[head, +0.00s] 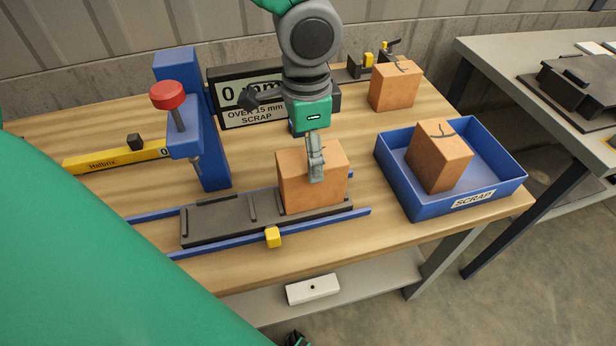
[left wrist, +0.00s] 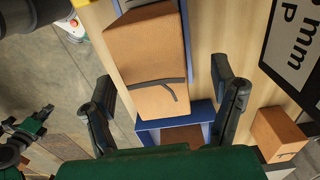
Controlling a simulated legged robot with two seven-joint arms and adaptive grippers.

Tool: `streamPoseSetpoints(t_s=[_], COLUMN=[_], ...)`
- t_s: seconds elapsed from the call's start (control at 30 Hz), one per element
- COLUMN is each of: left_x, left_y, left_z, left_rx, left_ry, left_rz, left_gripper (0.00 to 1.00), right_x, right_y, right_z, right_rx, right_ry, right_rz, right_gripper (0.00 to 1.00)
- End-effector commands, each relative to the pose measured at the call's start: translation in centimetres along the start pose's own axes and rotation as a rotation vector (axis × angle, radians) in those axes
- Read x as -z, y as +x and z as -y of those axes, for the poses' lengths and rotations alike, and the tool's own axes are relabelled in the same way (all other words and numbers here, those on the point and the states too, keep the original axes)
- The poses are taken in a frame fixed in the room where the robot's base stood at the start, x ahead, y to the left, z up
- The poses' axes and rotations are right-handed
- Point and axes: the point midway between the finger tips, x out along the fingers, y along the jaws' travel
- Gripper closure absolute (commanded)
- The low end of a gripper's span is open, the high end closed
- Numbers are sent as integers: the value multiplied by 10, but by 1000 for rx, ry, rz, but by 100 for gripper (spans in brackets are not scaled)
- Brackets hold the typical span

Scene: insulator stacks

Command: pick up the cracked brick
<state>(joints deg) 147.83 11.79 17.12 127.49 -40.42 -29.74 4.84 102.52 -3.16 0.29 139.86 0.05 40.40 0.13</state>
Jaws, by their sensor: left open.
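An orange brick (head: 296,185) stands on the dark carriage (head: 218,221) between blue rails. In the left wrist view this brick (left wrist: 145,48) shows a dark crack line across its end. In the head view I see no crack on it, as my gripper covers part of it. My left gripper (head: 315,168) is over the brick, one finger in front of its near face. In the left wrist view its fingers (left wrist: 163,76) are spread on either side of the brick, with gaps. A green and black part at the left wrist view's left edge may be my right gripper (left wrist: 30,130); its jaws are unclear.
A blue SCRAP tray (head: 400,188) holds another cracked brick (head: 437,160). A third cracked brick (head: 393,88) stands at the back right. A display sign (head: 243,98) reading 0 mm is behind.

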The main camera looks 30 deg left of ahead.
Motion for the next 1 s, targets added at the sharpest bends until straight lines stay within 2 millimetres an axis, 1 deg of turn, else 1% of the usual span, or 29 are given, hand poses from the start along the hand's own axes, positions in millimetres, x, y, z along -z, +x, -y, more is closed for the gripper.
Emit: streamPoseSetpoints(t_s=[0.03,0.13,0.4,0.43,0.47,0.5,0.57,0.6,0.63,1.0], left_x=[0,2,1,0,0,0,0,-1,-1,0], left_y=[10,18,20,20,20,20,20,20,21,18], left_z=[0,-2,-1,0,0,0,0,1,1,1], left_rx=[0,2,2,1,1,1,0,-1,-1,2], left_ry=[2,2,2,2,2,2,2,1,1,2], left_rz=[3,2,-1,-1,-1,-1,-2,-2,-1,1], left_gripper=[21,21,21,28,38,52,73,88,98,98], right_x=[0,0,0,0,0,0,0,0,0,0], right_y=[4,5,5,5,5,5,5,5,5,4], right_z=[0,0,0,0,0,0,0,0,0,0], right_rx=[0,0,0,0,0,0,0,0,0,0], right_ry=[0,0,1,1,1,1,1,1,1,0], right_rz=[0,0,0,0,0,0,0,0,0,0], right_gripper=[100,100,100,100,100,100,100,100,100,100])
